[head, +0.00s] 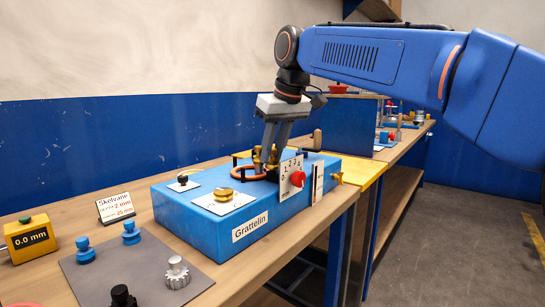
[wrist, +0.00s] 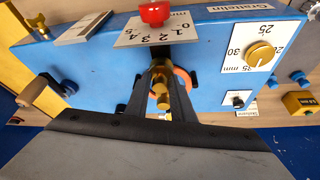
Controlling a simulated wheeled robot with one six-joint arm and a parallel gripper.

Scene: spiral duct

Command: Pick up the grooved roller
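My gripper (head: 268,150) reaches down over the right part of the blue machine (head: 238,232) marked "Grattelin". In the wrist view, its dark fingers (wrist: 164,84) stand apart around small brass parts (wrist: 161,101) on the machine. I cannot tell whether they touch them. On the grey mat (head: 115,268) at the lower left stands a silver piece with a grooved rim (head: 177,273). Two blue stepped pieces (head: 85,250) and a black knob-like piece (head: 122,296) are on the same mat. I cannot tell for sure which is the grooved roller.
The machine carries a brass dial (head: 223,195), a black knob (head: 183,179), a red knob (head: 298,179) on a number plate and an orange ring (head: 247,173). A "Skelvane" card (head: 115,207) and a yellow 0.0 mm gauge (head: 28,239) stand left on the wooden bench.

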